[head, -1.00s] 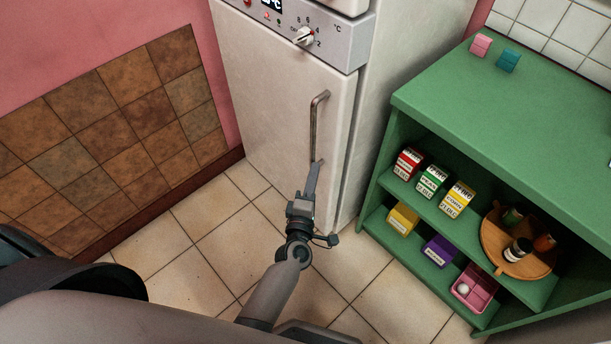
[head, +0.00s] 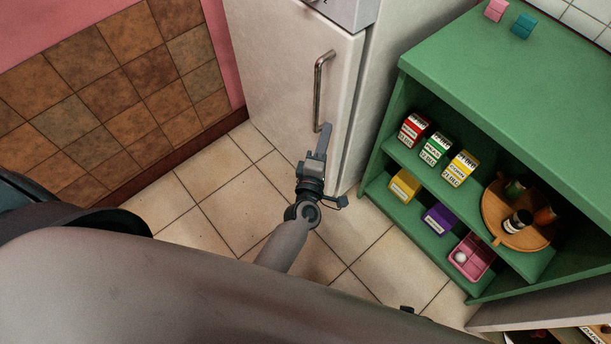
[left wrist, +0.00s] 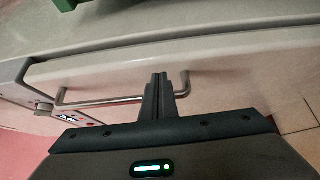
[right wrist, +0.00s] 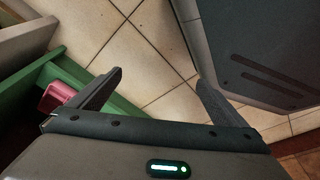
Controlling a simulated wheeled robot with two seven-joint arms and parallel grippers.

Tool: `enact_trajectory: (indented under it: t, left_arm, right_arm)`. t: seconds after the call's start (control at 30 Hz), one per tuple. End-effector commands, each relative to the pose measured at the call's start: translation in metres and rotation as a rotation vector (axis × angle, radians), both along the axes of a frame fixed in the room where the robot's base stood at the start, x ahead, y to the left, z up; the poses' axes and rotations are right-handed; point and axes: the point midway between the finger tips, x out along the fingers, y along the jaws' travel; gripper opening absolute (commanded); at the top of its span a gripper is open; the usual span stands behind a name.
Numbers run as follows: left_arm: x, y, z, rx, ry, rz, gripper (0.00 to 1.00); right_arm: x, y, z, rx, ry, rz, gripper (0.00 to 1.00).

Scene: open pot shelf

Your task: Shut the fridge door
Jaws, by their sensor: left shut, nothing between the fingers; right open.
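The fridge door (head: 285,75) is white, with a metal bar handle (head: 318,90) near its right edge. A dark line runs between the door edge and the fridge body (head: 398,85); I cannot tell whether the door is fully shut. My left gripper (head: 327,126) is shut and empty, its fingertips at the handle's lower end. The left wrist view shows these fingertips (left wrist: 160,76) against the door front (left wrist: 215,75), beside the handle (left wrist: 100,101); contact is unclear.
A green shelf (head: 480,85) stands right of the fridge, holding small cartons (head: 437,148), a round wooden tray (head: 497,228) and a pink box (head: 480,262). A brown-tiled wall (head: 110,85) is on the left. Tiled floor (head: 215,205) lies clear before the fridge.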

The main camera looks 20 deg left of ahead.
Motion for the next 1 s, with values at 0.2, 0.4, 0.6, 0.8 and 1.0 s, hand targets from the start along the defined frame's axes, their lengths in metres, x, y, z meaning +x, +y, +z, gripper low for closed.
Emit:
enact_trajectory:
  t: [0.2,0.4,0.6,0.8,1.0]
  left_arm:
    - [-0.034,0.005,-0.007,0.006,0.009,0.011,0.00]
    - [-0.074,0.005,-0.008,0.008,0.009,0.017,0.00]
    - [-0.115,0.004,-0.009,0.009,0.009,0.022,0.00]
    - [-0.152,0.003,-0.009,0.011,0.009,0.026,0.00]
    - [-0.175,0.002,-0.008,0.010,0.008,0.030,0.00]
  right_arm:
    - [0.012,-0.001,0.006,-0.001,-0.015,0.000,0.97]
    - [0.012,0.001,0.013,-0.002,-0.010,0.001,0.97]
    - [0.011,0.004,0.027,0.000,-0.007,0.000,0.97]
    - [0.017,0.005,0.040,0.001,-0.011,0.002,0.97]
    - [0.019,0.005,0.048,0.000,-0.012,0.002,0.97]
